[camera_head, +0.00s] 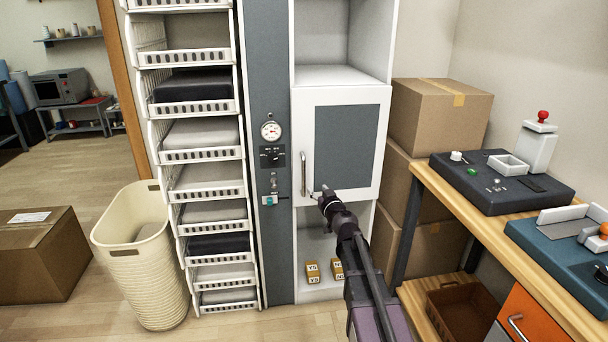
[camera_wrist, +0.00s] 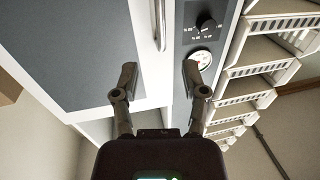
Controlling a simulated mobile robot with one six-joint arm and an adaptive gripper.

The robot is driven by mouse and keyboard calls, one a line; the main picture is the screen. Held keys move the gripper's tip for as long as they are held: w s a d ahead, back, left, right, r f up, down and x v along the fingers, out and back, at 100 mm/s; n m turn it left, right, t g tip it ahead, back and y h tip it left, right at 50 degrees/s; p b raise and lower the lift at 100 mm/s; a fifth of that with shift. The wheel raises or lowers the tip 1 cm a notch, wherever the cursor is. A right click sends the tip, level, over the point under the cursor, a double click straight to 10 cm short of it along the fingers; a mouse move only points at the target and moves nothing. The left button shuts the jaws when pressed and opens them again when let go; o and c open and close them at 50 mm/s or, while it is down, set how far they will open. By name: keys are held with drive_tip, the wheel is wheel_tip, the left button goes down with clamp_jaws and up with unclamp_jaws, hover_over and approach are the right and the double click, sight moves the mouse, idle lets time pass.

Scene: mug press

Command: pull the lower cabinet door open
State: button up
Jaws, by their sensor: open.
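The cabinet door (camera_head: 347,140) is white with a grey panel and looks shut in the tall white cabinet. Its upright metal bar handle (camera_head: 303,173) is on the door's left side. In the wrist view the handle (camera_wrist: 159,25) shows at the top, in line with the gap between my fingers but beyond their tips. My gripper (camera_head: 322,194) is open and empty, in front of the door's lower left part, just right of the handle's lower end. In the wrist view my gripper (camera_wrist: 159,70) has its two fingers spread apart, and nothing is between them.
A grey column with a dial gauge (camera_head: 270,130) and knob stands left of the door. White trays (camera_head: 205,155) are stacked further left, with a cream basket (camera_head: 140,255) below. Small yellow boxes (camera_head: 313,271) sit in the open bay under the door. Cartons and a workbench (camera_head: 480,235) stand right.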

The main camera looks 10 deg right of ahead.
sight(304, 173)
drive_tip(key=shift+w, duration=0.1)
drive_tip(key=w+a, duration=0.1)
drive_tip(key=w, duration=0.8)
drive_tip(key=w+a, duration=0.1)
drive_tip(key=w, duration=0.3)
drive_tip(key=shift+w+a, duration=0.2)
drive_tip(key=shift+a, duration=0.15)
clamp_jaws()
